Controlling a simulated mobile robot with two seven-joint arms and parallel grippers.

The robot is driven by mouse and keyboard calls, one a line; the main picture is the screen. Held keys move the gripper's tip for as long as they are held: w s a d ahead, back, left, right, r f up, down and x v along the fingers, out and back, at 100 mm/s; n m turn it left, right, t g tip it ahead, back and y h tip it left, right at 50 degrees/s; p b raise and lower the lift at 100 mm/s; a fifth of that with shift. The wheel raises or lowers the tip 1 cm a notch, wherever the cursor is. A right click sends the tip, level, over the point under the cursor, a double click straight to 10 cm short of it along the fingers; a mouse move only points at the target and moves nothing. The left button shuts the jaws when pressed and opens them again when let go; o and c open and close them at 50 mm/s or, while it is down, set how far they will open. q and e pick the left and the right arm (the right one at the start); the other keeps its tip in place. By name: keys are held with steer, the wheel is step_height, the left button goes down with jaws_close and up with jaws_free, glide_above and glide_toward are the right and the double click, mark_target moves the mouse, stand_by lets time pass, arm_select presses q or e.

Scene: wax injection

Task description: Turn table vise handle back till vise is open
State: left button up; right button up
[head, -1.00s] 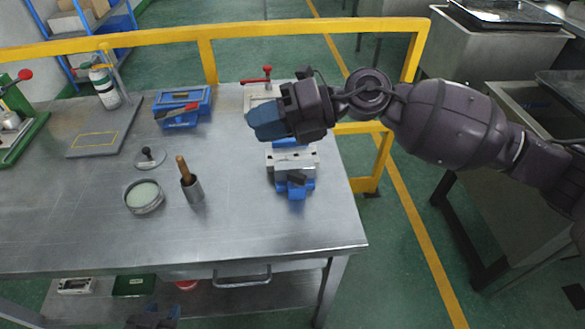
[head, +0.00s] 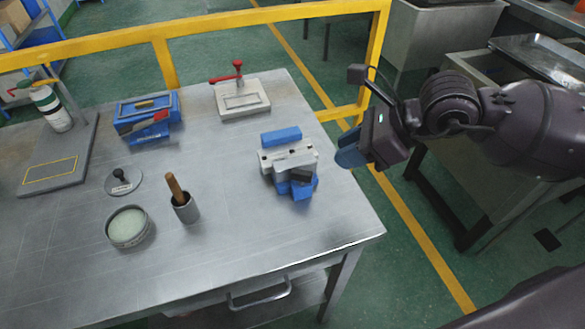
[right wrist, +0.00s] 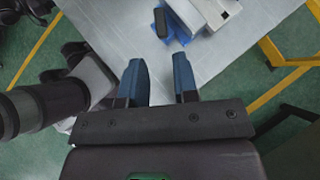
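The table vise (head: 285,158), blue with grey-white jaws, stands on the steel table near its right edge. A dark part that looks like its handle (head: 300,175) is on its near side. In the right wrist view the vise (right wrist: 212,18) is at the top, partly cut off, with the dark handle (right wrist: 161,23) beside it. I cannot tell how wide the jaws stand. My right gripper (head: 345,158) is to the right of the vise, apart from it. Its blue fingers (right wrist: 160,82) are spread with nothing between them. My left gripper is not in view.
A white-based press with a red handle (head: 242,105), a blue box (head: 148,112), a pestle in a cup (head: 184,207) and a round dish (head: 128,227) stand on the table (head: 240,235). A yellow rail (head: 215,30) runs behind it.

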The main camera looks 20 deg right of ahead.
mark_target(303, 172)
steer(key=b+x, duration=0.1)
steer(key=x, duration=0.8)
steer(key=shift+a+f+b, duration=0.15)
steer(key=shift+f+b, duration=0.2)
steer(key=shift+f, duration=0.05)
steer(key=shift+w+a+f, duration=0.2)
steer(key=shift+a+f, duration=0.05)
steer(key=shift+a, duration=0.05)
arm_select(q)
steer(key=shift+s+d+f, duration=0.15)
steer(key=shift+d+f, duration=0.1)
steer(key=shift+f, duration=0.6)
arm_select(e)
jaws_close()
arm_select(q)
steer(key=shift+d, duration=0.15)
